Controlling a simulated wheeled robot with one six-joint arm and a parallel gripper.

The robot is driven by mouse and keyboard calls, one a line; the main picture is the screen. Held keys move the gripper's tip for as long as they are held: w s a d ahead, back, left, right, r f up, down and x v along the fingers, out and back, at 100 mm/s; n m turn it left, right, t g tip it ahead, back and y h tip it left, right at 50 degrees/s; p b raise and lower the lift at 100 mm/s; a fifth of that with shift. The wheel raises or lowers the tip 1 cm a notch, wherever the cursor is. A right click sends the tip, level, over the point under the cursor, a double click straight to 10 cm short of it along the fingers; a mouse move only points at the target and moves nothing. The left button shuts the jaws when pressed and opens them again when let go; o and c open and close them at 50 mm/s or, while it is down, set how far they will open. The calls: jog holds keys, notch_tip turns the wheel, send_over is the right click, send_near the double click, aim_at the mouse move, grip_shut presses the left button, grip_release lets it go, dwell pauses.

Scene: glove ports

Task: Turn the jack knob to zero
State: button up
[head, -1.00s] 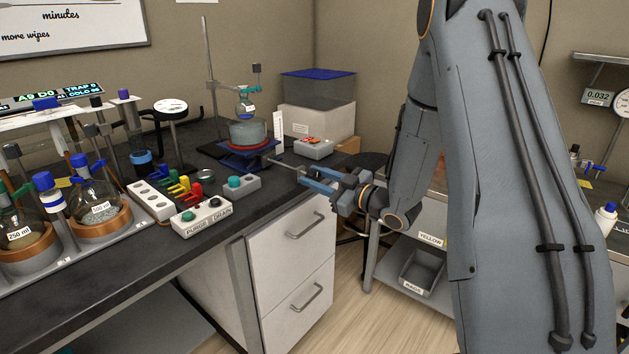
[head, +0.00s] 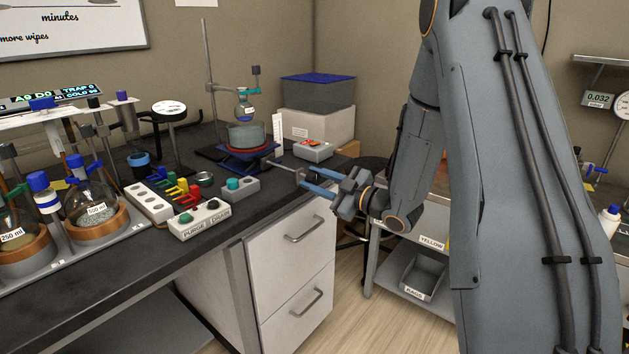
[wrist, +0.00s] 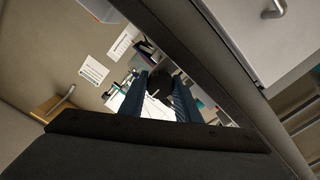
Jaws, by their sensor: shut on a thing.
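A thin rod (head: 284,167) runs from the jack toward my gripper (head: 304,180), which is at the bench's right edge. My gripper is shut on the jack knob, which the fingers mostly hide in the head view. In the wrist view the knob shows as a dark round shape (wrist: 160,82) between the two blue fingers (wrist: 158,100). I cannot read any mark on the knob.
A white scale strip (head: 278,128) stands beside the jack. A small flask (head: 243,108) hangs on a clamp above the bath. A teal-button box (head: 239,188) and the purge/drain box (head: 200,219) sit close by on the bench. White drawers (head: 290,238) lie below the gripper.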

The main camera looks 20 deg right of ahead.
jog(key=o, duration=1)
jog(key=shift+o, duration=0.2)
jog(key=v, duration=0.8)
jog(key=shift+b, duration=0.4)
jog(key=shift+w+a, duration=0.1)
jog(key=shift+w, duration=0.05)
